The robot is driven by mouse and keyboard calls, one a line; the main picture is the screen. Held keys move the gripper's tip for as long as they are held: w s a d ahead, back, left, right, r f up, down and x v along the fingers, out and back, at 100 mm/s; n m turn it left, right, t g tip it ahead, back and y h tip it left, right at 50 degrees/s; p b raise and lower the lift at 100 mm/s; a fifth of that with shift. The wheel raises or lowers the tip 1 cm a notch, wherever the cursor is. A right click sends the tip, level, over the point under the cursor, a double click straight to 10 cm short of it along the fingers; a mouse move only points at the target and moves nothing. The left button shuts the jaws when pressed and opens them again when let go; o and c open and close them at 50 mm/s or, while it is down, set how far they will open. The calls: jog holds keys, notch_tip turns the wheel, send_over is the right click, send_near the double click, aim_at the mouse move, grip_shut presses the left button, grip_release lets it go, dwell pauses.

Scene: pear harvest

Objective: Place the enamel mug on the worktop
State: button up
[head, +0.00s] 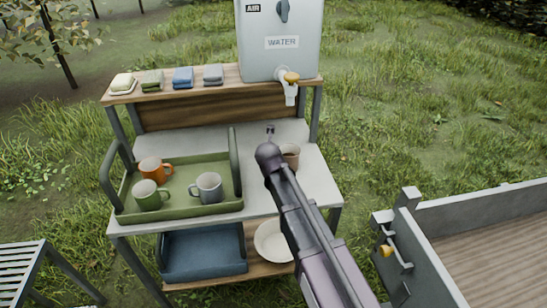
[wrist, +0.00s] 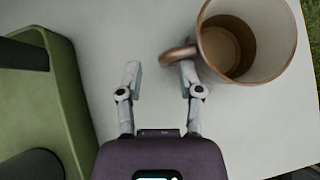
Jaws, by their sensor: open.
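A brown mug (head: 291,154) stands upright on the grey worktop (head: 313,183), partly hidden behind my arm in the head view. In the wrist view the brown mug (wrist: 245,42) looks empty, and its handle points left toward my fingers. My gripper (wrist: 160,75) is open, with nothing held between its fingers. Its right fingertip overlaps the handle in the picture; I cannot tell whether they touch. In the head view my gripper (head: 270,130) is just left of the mug, and its fingers are small.
A green tray (head: 228,207) on the worktop's left holds an orange mug (head: 155,169), a green mug (head: 147,195) and a grey mug (head: 207,187). A water dispenser (head: 280,45) stands on the upper shelf. Below are a blue bin (head: 203,252) and a white bowl (head: 270,243).

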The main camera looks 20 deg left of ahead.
jog(key=p+v, duration=0.5)
jog(key=v, duration=0.4)
jog(key=shift+p, duration=0.4)
